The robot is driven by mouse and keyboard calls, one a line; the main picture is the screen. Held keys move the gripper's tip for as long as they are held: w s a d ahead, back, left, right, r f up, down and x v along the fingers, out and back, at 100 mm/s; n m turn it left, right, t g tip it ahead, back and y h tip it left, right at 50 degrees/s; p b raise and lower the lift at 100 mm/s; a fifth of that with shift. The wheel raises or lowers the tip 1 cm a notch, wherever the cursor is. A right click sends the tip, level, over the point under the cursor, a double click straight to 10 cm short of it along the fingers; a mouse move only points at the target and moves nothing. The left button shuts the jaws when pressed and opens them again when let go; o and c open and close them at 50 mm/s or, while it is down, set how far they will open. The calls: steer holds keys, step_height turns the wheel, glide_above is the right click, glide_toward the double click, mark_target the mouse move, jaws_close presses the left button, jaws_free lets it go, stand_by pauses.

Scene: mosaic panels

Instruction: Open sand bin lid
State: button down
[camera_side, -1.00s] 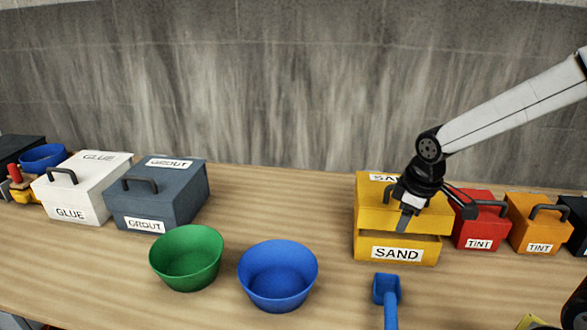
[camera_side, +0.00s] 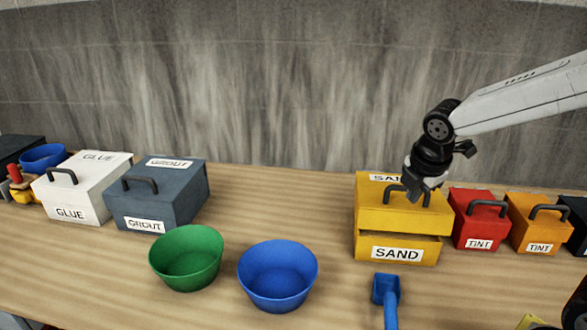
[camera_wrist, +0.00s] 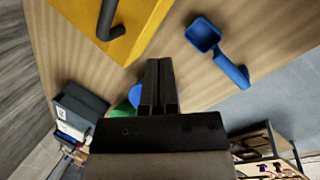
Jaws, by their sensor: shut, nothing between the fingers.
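The yellow sand bin (camera_side: 365,250) stands on the table at the right in the side view, its SAND label facing front. Its yellow lid (camera_side: 375,217) has a dark handle (camera_side: 392,189) and sits with a shadowed gap below its front edge. The lid and handle also show at the top of the wrist view, the handle at its left (camera_wrist: 106,20). My gripper (camera_side: 414,194) is at the lid's handle in the side view, overlapping it; I cannot tell if they touch. In the wrist view its fingers (camera_wrist: 158,85) are together and empty.
A blue scoop (camera_side: 386,290) lies in front of the bin. A blue bowl (camera_side: 278,275) and green bowl (camera_side: 186,258) stand left. Red (camera_side: 476,226) and orange (camera_side: 536,229) tint bins stand close on the right. Grout (camera_side: 170,200) and glue (camera_side: 85,195) bins stand far left.

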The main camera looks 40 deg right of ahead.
steer(key=r+n, duration=0.1)
steer(key=n, duration=0.2)
steer(key=d+r+n+h, duration=0.1)
steer(key=r+n, duration=0.1)
steer(key=n, duration=0.2)
steer(key=r+n+t, duration=0.1)
steer(key=r+n, duration=0.1)
steer(key=n, duration=0.1)
steer(key=shift+s+d+h, duration=0.2)
steer(key=shift+h, duration=0.1)
steer(key=shift+f, duration=0.15)
glide_toward(407, 204)
steer(key=shift+x, duration=2.6)
steer(key=shift+a, duration=0.1)
